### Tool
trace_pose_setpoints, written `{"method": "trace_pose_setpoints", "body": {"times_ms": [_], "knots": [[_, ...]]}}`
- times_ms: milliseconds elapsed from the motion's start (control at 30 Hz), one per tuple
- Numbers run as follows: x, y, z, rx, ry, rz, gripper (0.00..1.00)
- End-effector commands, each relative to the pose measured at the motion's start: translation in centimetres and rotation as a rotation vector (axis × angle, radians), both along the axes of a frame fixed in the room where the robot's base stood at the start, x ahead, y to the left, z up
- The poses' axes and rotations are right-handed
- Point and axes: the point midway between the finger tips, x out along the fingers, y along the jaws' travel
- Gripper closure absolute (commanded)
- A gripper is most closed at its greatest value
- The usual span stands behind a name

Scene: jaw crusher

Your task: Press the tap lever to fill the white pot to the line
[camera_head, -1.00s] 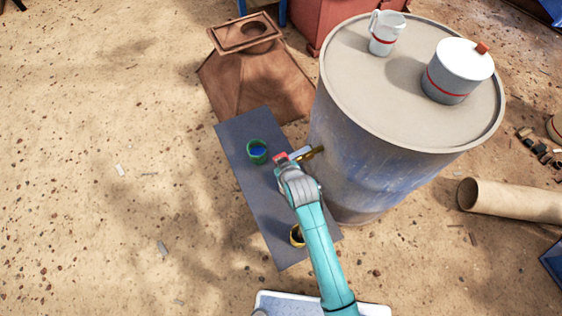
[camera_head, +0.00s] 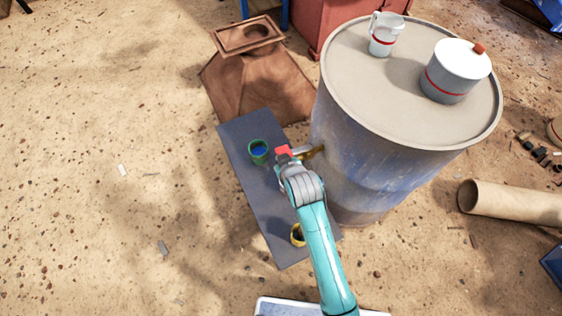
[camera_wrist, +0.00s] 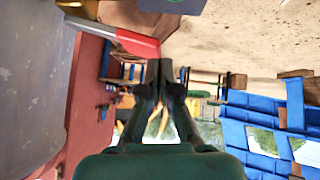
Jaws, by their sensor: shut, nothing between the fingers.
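A tap with a brass body (camera_head: 314,152) sticks out of the side of the big drum (camera_head: 350,165). Its pale lever ends in a red tip (camera_head: 284,152), also seen in the wrist view (camera_wrist: 138,43). My gripper (camera_wrist: 165,66) is shut and empty, its fingertips close beside the red tip; I cannot tell whether they touch. A white lidded pot (camera_head: 452,78) with a red line and a white jug (camera_head: 385,42) with a red band stand on the drum. A green cup (camera_head: 258,154) with blue inside stands left of the tap.
A dark grey bench (camera_head: 262,195) lies along the drum's left side, carrying the green cup and a yellow cup (camera_head: 297,235). A rusty hopper-like block (camera_head: 255,80) stands behind it. A cardboard-coloured tube (camera_head: 510,201) lies at right. The sandy ground at left is open.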

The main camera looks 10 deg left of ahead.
Motion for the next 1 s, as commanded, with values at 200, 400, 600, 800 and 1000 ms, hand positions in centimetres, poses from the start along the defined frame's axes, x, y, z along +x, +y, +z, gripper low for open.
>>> {"method": "trace_pose_setpoints", "body": {"times_ms": [200, 400, 600, 800, 1000], "knots": [[-2.7, -1.0, 2.9, 0.002, -0.004, 0.001, 1.00], [-4.2, -1.6, 4.5, 0.002, -0.003, 0.001, 1.00], [-4.6, -1.8, 5.0, 0.002, -0.005, 0.000, 1.00], [-4.6, -1.8, 5.0, 0.002, -0.005, 0.000, 1.00], [-4.6, -1.8, 5.0, 0.002, -0.005, 0.000, 1.00]]}}
